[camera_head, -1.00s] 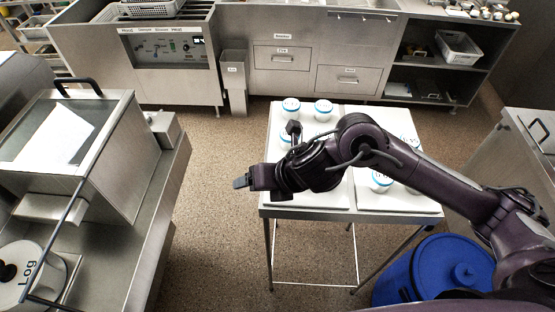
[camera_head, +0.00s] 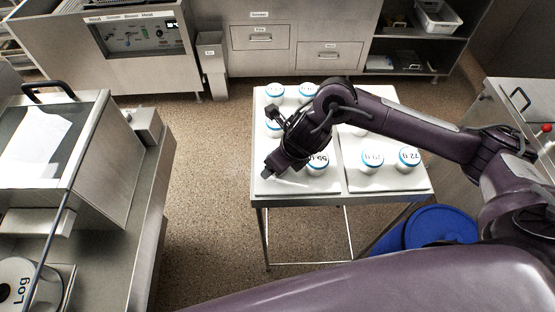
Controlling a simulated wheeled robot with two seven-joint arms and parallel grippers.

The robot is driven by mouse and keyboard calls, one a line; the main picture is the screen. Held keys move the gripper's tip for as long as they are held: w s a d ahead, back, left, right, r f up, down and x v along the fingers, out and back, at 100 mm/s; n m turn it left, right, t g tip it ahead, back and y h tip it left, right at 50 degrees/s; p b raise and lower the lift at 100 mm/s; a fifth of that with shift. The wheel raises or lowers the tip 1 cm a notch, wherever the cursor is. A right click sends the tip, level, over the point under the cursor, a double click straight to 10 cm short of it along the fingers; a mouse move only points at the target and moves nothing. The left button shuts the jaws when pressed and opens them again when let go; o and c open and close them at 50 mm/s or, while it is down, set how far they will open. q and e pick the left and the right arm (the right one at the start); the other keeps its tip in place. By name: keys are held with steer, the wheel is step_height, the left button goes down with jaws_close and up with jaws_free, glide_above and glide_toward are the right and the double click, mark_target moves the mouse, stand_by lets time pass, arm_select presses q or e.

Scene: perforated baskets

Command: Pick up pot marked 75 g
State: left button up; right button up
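Several white pots with blue-rimmed lids stand on two white trays (camera_head: 342,188) on a small metal table. Two pots, a middle one (camera_head: 372,161) and a right one (camera_head: 408,160), stand at the front of the right tray; their printed marks are too small to read surely. Another marked pot (camera_head: 317,164) stands on the left tray beside my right arm, partly covered by it. More pots stand at the back left (camera_head: 275,92), (camera_head: 308,92) and left (camera_head: 273,126). My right gripper (camera_head: 269,172) is over the left tray's front left; its finger opening is unclear. My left gripper is out of view.
A blue lidded bin (camera_head: 440,226) stands under and right of the table. A steel counter (camera_head: 115,215) is on the left, with a pot marked Log (camera_head: 22,285). Drawers (camera_head: 262,37) line the back. Brown floor is open left of the table.

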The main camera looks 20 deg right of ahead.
steer(key=shift+w+f, duration=0.1)
steer(key=shift+f, duration=0.1)
steer(key=c, duration=1)
steer(key=shift+a+r, duration=0.1)
steer(key=shift+c, duration=0.2)
